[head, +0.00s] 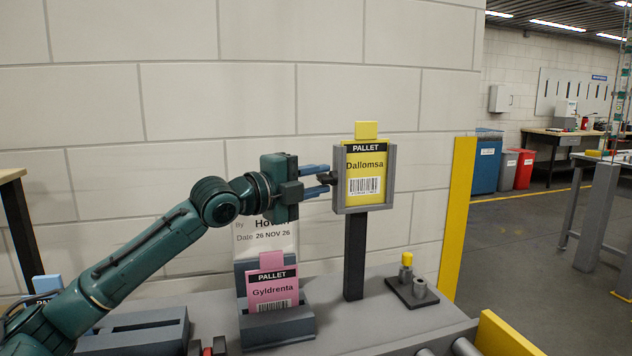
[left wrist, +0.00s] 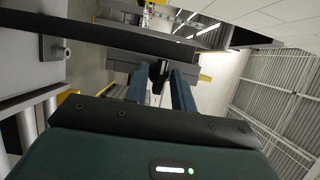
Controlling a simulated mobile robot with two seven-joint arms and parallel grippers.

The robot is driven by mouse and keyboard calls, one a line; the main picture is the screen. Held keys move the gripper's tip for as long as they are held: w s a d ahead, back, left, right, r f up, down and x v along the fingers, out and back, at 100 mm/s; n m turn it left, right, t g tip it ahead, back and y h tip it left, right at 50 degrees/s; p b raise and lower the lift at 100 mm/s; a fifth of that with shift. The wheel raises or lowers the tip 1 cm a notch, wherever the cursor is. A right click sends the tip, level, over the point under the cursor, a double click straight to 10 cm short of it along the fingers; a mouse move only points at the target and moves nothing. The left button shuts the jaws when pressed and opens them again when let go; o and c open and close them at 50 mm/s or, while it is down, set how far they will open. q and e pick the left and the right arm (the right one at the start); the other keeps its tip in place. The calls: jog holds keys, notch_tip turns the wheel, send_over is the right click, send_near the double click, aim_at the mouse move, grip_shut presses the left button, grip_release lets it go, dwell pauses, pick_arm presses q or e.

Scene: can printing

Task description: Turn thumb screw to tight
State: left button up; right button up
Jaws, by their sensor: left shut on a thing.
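A grey sign holder (head: 338,200) stands upright on a black post (head: 354,255). It holds a yellow pallet card (head: 365,160) marked "Dallomsa". A small dark thumb screw (head: 327,178) sits on the holder's left side. My left gripper (head: 324,180) reaches in from the left, with its blue fingers shut on the thumb screw. In the left wrist view, the dark thumb screw (left wrist: 157,73) shows between my two blue fingers, in front of the holder. How tight the screw is cannot be told. My right gripper is not in view.
A pink "Gyldrenta" card (head: 273,291) stands in a grey holder (head: 287,328) on the bench below my left arm. A dark plate (head: 398,296) with small pegs lies right of the post. A yellow upright (head: 458,200) stands farther right. The wall is close behind.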

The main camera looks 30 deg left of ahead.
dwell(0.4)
pick_arm(q)
jog(key=o, duration=0.7)
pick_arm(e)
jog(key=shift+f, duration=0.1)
